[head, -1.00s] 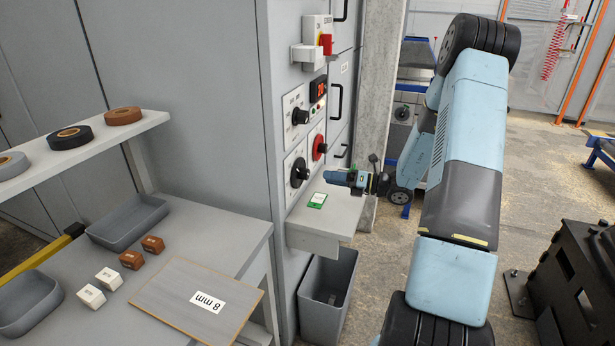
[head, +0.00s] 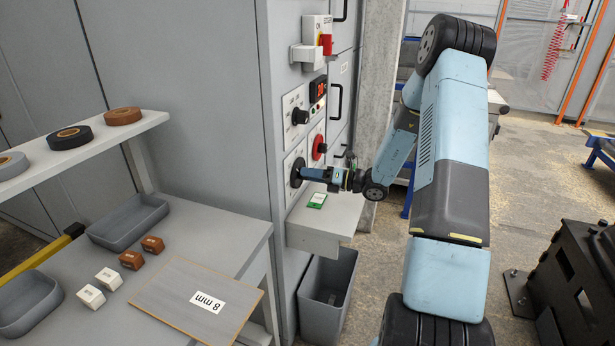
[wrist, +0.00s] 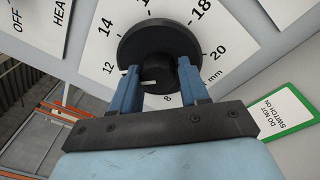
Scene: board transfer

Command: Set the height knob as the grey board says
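The grey board (head: 180,305) lies on the bench and its white label (head: 208,301) reads 8 mm, upside down in the head view. The height knob (head: 296,172) is black, on the cabinet's lower panel. In the wrist view the knob (wrist: 150,42) sits in a dial marked in mm; 8, 12, 14, 18 and 20 show. Its white pointer (wrist: 148,82) aims left, between 8 and 12; a finger hides the marks there. My gripper (wrist: 162,82) is at the knob, fingers apart on either side of its raised grip. A gap shows at the left finger.
Above are another black knob (head: 299,116), a red knob (head: 319,147) and a red switch (head: 325,44). A small shelf (head: 322,236) below the panel holds a green-edged card (head: 317,200), reading DO NOT SWITCH ON. A grey bin (head: 326,300) stands beneath.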

